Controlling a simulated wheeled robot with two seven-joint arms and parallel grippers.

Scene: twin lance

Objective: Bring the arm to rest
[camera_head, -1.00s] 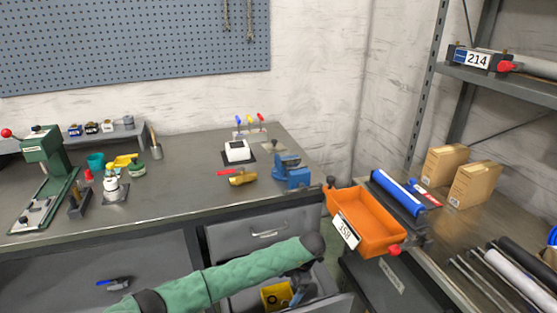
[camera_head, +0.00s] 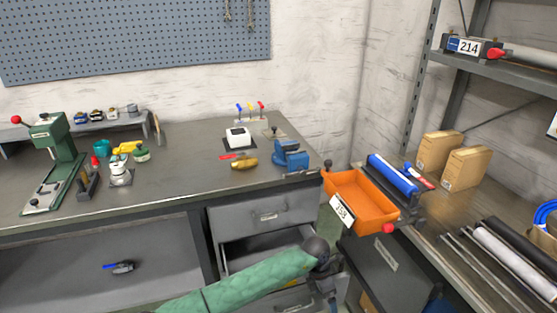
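My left arm (camera_head: 245,283), in a green sleeve, comes in from the lower left and reaches across the front of the bench drawers. Its dark elbow or wrist joint (camera_head: 316,247) is in front of the open drawer's right side. The dark end of the arm hangs down below this joint, near the bottom edge, and its fingers cannot be made out. My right arm and gripper are not in view.
An open grey drawer (camera_head: 240,252) is behind my arm, under a shut drawer (camera_head: 265,214). An orange bin (camera_head: 365,205) marked 358 stands at the right bench's edge. The workbench (camera_head: 190,180) carries a green press (camera_head: 50,150) and a blue vise (camera_head: 290,155).

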